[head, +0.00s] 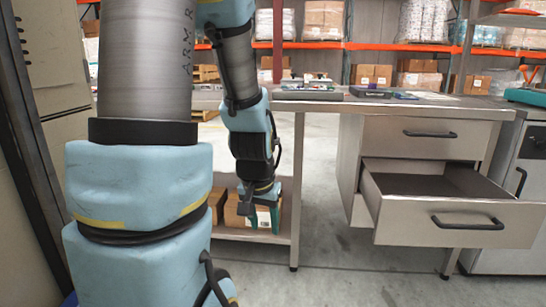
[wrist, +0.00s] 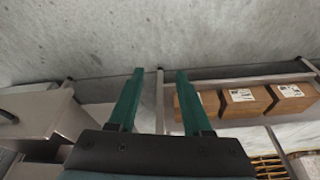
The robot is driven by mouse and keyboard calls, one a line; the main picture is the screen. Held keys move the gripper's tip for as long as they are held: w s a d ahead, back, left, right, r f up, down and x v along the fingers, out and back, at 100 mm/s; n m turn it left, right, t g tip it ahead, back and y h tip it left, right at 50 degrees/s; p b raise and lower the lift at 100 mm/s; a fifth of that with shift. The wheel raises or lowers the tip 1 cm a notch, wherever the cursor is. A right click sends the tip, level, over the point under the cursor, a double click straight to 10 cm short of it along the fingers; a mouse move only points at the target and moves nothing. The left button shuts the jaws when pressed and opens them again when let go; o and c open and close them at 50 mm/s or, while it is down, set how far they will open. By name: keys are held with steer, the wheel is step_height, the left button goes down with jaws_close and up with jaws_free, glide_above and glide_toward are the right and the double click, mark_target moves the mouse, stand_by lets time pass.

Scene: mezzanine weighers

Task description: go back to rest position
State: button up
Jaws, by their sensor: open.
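My gripper (head: 262,218) hangs low at the end of my arm in the head view, in front of the cardboard boxes on the bench's lower shelf. In the wrist view my gripper (wrist: 160,100) shows two green fingers spread apart with nothing between them. The fingers point toward the grey floor and the shelf edge. My arm is blue and grey and fills the left part of the head view.
A metal workbench (head: 318,107) carries small items on top. Its lower drawer (head: 440,222) stands open and looks empty; the upper drawer (head: 425,136) is shut. Cardboard boxes (wrist: 245,103) sit on the lower shelf. Concrete floor (head: 330,200) is clear below the bench.

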steer(key=s+a+r+n+g, duration=0.1)
steer(key=s+a+r+n, duration=0.15)
steer(key=a, duration=0.25)
step_height(320, 180, up, 26)
steer(key=s+p, duration=0.1)
steer(key=p, duration=2.5)
steer(key=shift+d+y+p, duration=0.15)
steer(key=shift+y+p, duration=0.15)
steer(key=shift+p, duration=0.05)
